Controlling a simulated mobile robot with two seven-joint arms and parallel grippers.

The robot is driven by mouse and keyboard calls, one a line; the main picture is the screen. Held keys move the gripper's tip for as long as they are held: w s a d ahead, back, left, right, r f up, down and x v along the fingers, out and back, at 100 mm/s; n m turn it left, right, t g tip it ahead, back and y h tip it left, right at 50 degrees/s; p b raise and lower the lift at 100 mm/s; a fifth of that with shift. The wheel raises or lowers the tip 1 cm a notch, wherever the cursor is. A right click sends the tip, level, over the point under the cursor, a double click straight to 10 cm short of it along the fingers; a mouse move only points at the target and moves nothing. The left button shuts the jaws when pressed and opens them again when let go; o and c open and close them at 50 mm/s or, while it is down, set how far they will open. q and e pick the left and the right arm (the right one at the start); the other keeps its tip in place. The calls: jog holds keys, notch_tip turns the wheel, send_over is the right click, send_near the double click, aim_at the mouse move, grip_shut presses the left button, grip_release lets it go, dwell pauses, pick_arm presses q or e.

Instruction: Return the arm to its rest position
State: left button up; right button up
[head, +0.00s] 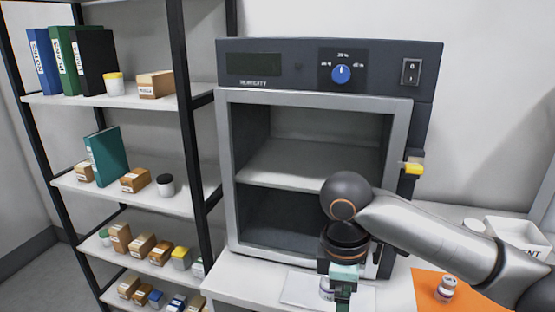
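My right arm comes in from the right and bends down in front of the humidity cabinet (228,170). My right gripper (342,296) points down over the front of the table, near a white pad (299,289). A small pale jar with a purplish band (326,288) shows right beside the gripper. The gripper's fingers overlap one another in this view, so I cannot tell whether they are open or hold the jar. My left arm and gripper are not in view.
An orange mat (425,290) with a small jar (446,288) lies at right, below my forearm. A white bin (520,232) stands behind the forearm. A shelf rack (135,198) with boxes, jars and binders stands at left. A yellow-tipped handle (413,167) sticks out at the cabinet's right side.

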jog(key=a+f+m+t+y+p, duration=0.1)
jog(key=a+f+m+t+y, duration=0.2)
jog(key=a+f, duration=0.45)
jog(key=a+f+m+t+y, duration=0.1)
jog(key=a+f+m+y, duration=0.4)
jog(key=f, duration=0.5)
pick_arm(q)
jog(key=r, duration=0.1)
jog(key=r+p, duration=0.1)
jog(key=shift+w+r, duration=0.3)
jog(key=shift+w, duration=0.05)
pick_arm(e)
jog(key=s+d+f+m+t+h, duration=0.2)
jog(key=s+d+f, duration=0.4)
jog(key=d, duration=0.2)
jog(key=s+d+f+m+t+h, duration=0.2)
jog(key=s+d+f, duration=0.4)
jog(key=d, duration=0.3)
jog(key=shift+s+d+m+t, duration=0.3)
jog(key=shift+s+m+t, duration=0.1)
jog(key=shift+t, duration=0.4)
